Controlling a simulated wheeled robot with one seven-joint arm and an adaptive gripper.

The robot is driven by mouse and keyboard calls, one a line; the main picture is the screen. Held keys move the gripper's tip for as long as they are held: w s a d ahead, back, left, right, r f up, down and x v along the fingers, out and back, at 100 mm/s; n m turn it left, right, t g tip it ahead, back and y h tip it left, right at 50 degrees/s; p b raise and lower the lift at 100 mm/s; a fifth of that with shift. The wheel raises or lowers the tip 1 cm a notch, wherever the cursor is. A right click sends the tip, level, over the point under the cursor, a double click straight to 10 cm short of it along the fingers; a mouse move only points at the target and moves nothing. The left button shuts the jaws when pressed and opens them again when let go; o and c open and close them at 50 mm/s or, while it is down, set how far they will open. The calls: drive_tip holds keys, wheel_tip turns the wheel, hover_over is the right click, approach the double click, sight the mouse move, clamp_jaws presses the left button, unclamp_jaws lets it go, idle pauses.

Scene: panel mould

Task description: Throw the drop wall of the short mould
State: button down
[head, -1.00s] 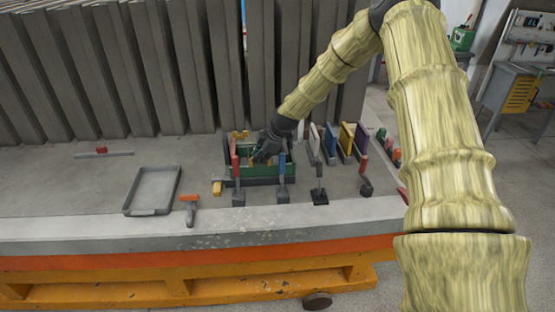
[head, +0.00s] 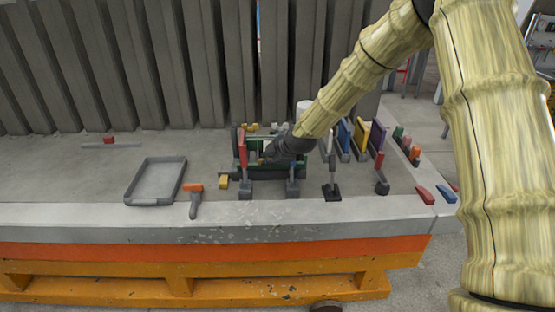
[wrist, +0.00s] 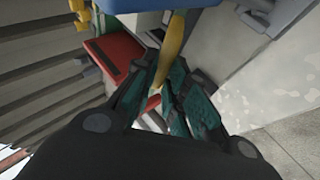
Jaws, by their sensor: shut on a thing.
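A small green mould (head: 262,174) stands near the front of the grey table. A red upright lever (head: 242,148) is at its front left, and a blue lever (head: 292,178) at its front right. My gripper (head: 268,154) reaches in over the mould from the right, and my arm hides part of it. In the wrist view, the teal-padded fingers (wrist: 165,85) are closed around a yellow handle (wrist: 174,48). A red block (wrist: 114,58) lies beside them, and a blue part (wrist: 160,6) crosses the top. I cannot tell which part is the drop wall.
A grey tray (head: 156,198) and an orange-handled tool (head: 194,198) lie to the left. A black-based lever (head: 331,190) and upright blue, yellow and purple panels (head: 361,138) stand to the right. Tall grey slabs (head: 190,60) close off the back. The left tabletop is largely clear.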

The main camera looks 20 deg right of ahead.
drive_tip(key=shift+s+a+f, duration=0.15)
drive_tip(key=shift+s+f, duration=0.15)
drive_tip(key=shift+f, duration=0.05)
drive_tip(key=c, duration=1.5)
unclamp_jaws()
drive_tip(key=shift+o, duration=0.2)
drive_tip(key=shift+r, duration=0.1)
drive_tip(key=v, duration=1.2)
drive_tip(key=shift+w, duration=0.15)
